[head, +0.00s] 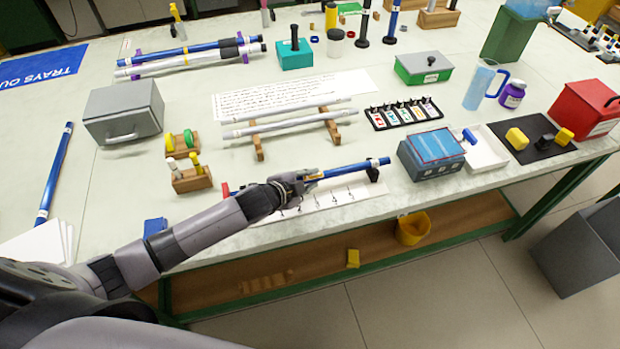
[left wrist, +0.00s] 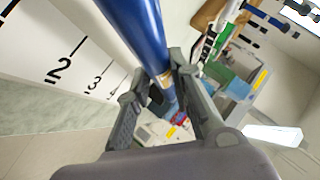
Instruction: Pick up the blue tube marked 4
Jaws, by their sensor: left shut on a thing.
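A blue tube (head: 350,168) lies lengthwise over a white strip (head: 335,194) with numbered marks near the table's front edge. My left gripper (head: 300,183) is closed around it; the gripper hides the tube's left part. In the left wrist view the blue tube (left wrist: 137,28) runs down between the two fingers (left wrist: 158,100), and the printed numbers 2 and 3 show on the strip (left wrist: 75,60) beside it. I cannot read a number on the tube, nor tell whether it is clear of its black support (head: 373,174). My right gripper is not in view.
Another blue tube (head: 54,172) lies at the left; one more (head: 190,50) lies with a grey tube at the back. Grey rods (head: 285,121) rest on wooden supports behind my gripper. A blue-grey device (head: 430,154) stands to the right of the held tube.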

